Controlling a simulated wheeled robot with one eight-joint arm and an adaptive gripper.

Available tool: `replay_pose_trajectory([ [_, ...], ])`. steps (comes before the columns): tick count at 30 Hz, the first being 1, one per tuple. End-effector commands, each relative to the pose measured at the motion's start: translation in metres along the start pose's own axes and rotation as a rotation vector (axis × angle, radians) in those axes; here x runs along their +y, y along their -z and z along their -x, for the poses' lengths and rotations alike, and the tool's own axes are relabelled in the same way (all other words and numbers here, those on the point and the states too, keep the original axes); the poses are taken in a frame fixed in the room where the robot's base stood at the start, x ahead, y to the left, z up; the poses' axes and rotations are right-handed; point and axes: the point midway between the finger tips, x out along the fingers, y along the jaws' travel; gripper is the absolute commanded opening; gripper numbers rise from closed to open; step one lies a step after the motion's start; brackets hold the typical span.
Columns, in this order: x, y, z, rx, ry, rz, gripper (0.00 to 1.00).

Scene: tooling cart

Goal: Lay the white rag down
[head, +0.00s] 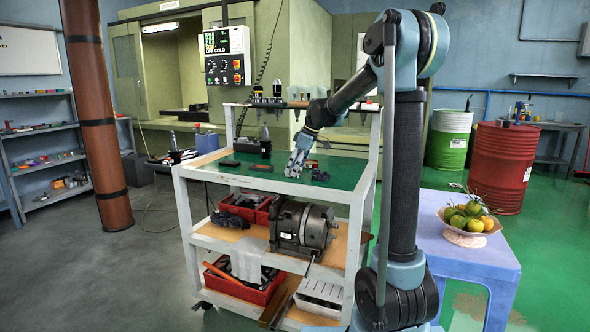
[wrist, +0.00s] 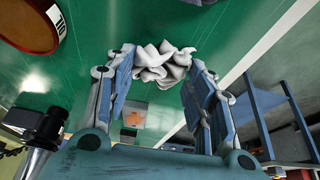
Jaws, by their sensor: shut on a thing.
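My gripper (head: 294,168) reaches over the green top of the white tooling cart (head: 270,183), near its middle, pointing down. In the wrist view my gripper (wrist: 160,60) is closed on the crumpled white rag (wrist: 160,66), which is bunched between the fingertips. In the head view I cannot clearly make out the rag against the pale fingertips. I cannot tell whether it touches the cart top.
Dark tools (head: 247,166) and a black holder (head: 265,141) stand left of my gripper; small dark parts (head: 320,175) lie right. A grey cloth (head: 246,262) hangs on a lower shelf. A fruit bowl (head: 465,238) stands on the blue table (head: 470,262).

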Motion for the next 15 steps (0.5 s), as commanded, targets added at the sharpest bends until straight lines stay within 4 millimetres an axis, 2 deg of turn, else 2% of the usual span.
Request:
replay_pose_trajectory([
  [2,0.0000,0.0000,0.0000,0.000,0.000,0.000,0.27],
  [3,0.0000,0.0000,0.0000,0.000,0.000,0.000,0.51],
  [6,0.0000,0.0000,0.0001,0.000,0.000,0.000,0.72],
  [15,0.0001,-0.0001,0.0001,0.000,0.000,0.000,0.72],
])
